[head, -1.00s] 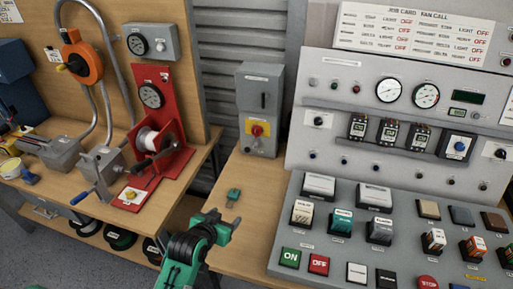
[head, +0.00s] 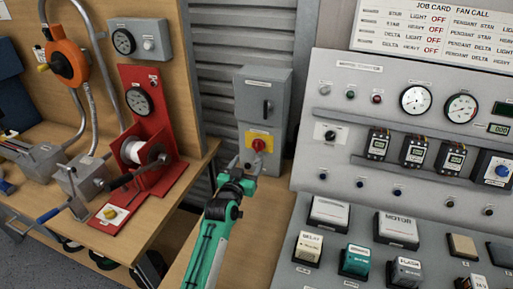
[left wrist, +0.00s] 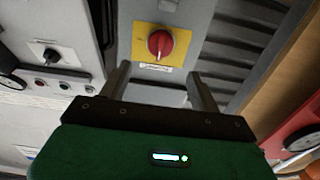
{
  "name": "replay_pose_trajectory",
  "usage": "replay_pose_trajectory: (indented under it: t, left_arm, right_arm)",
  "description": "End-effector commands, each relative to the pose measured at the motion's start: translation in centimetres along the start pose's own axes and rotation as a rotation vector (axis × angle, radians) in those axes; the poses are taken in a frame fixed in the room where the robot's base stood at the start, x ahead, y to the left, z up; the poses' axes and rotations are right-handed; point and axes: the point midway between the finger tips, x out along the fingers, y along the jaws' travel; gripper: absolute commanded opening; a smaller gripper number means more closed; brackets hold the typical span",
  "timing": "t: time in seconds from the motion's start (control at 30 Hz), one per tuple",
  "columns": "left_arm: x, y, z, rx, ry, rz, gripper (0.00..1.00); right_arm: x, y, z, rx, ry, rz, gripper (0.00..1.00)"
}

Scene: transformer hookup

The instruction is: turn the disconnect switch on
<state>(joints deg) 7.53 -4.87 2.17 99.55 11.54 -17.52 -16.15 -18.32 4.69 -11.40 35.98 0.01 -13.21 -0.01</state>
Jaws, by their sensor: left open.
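The disconnect switch is a red rotary knob (head: 259,145) on a yellow plate (head: 250,138), low on the front of a grey box (head: 263,100) at the back of the bench. In the left wrist view the red knob (left wrist: 160,44) faces me above and between the fingers, with a light mark on it. My left gripper (head: 244,163) is just in front of and slightly below the knob. Its fingers (left wrist: 160,84) are spread apart with nothing between them, and they look apart from the knob. My right gripper is in neither view.
A grey control console (head: 340,170) with gauges and push buttons stands close on the right. A red winding stand (head: 150,110) with a crank is on the left bench. A grey shutter (head: 218,60) is behind. Some bare wooden bench (head: 272,205) lies before the box.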

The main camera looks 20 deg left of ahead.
Motion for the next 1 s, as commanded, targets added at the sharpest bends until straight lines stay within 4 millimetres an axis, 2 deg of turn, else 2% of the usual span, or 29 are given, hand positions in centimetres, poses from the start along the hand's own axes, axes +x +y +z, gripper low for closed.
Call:
replay_pose_trajectory:
  t: [0.1,0.3,0.5,0.7,1.0]
  left_arm:
    - [2.4,0.0,-0.2,0.0,0.0,0.0,0.63]
    - [5.8,0.0,-0.2,0.0,-0.001,0.0,0.63]
    - [8.2,0.0,-0.1,0.0,-0.001,0.0,0.63]
    - [9.2,0.0,0.0,0.0,0.0,0.0,0.63]
    - [9.2,0.0,0.0,0.0,-0.001,0.0,0.61]
  right_arm:
    - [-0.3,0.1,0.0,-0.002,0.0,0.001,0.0]
    - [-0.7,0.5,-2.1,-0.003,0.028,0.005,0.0]
    - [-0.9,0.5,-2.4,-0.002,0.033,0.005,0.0]
    - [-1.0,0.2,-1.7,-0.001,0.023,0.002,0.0]
    - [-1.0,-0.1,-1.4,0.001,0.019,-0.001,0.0]
